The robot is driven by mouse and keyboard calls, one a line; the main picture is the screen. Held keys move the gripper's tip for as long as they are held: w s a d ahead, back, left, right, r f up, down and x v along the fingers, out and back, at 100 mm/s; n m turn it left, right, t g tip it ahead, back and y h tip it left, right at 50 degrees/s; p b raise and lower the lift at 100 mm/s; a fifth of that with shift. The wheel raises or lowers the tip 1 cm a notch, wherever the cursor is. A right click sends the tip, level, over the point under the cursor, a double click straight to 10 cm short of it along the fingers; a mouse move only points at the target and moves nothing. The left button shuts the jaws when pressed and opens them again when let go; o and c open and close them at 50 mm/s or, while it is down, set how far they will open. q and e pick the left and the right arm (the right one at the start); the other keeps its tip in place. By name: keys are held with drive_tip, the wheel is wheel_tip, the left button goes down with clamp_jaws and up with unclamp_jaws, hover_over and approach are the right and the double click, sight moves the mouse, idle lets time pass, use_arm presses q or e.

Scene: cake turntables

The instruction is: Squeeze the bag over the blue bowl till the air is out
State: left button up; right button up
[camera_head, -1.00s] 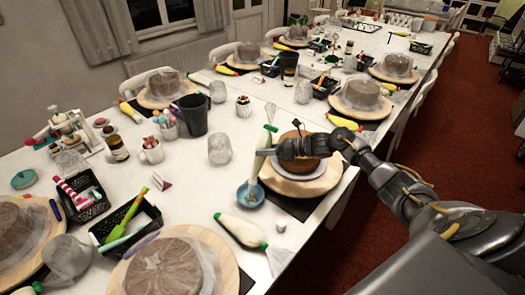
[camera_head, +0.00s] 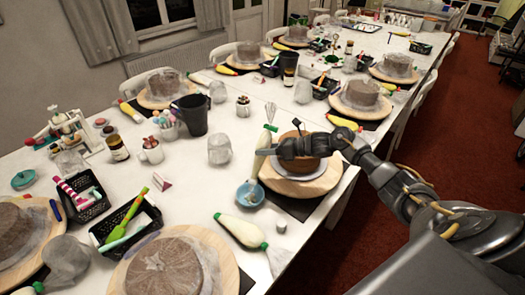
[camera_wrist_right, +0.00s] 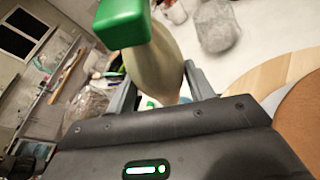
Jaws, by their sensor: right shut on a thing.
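The blue bowl (camera_head: 250,194) stands on the white table, at the left edge of a round wooden board. A pale piping bag (camera_head: 261,160) hangs roughly upright, its lower end just over the bowl and its twisted top pointing up. My right gripper (camera_head: 264,152) is shut around the bag's middle. In the right wrist view the bag (camera_wrist_right: 160,75) is between both fingers, with a green clip or cap (camera_wrist_right: 122,22) close to the camera. Whether the bag's tip touches the bowl is too small to tell. My left gripper is out of view.
A brown cake (camera_head: 305,165) on a wooden board (camera_head: 310,188) stands right beside the bowl, under my right gripper. Another filled bag (camera_head: 240,230) lies in front of the bowl, near a small grey cap (camera_head: 280,227).

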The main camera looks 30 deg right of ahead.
sight(268, 139)
drive_tip(key=shift+r+p, duration=0.8)
drive_tip(key=shift+r, duration=1.65)
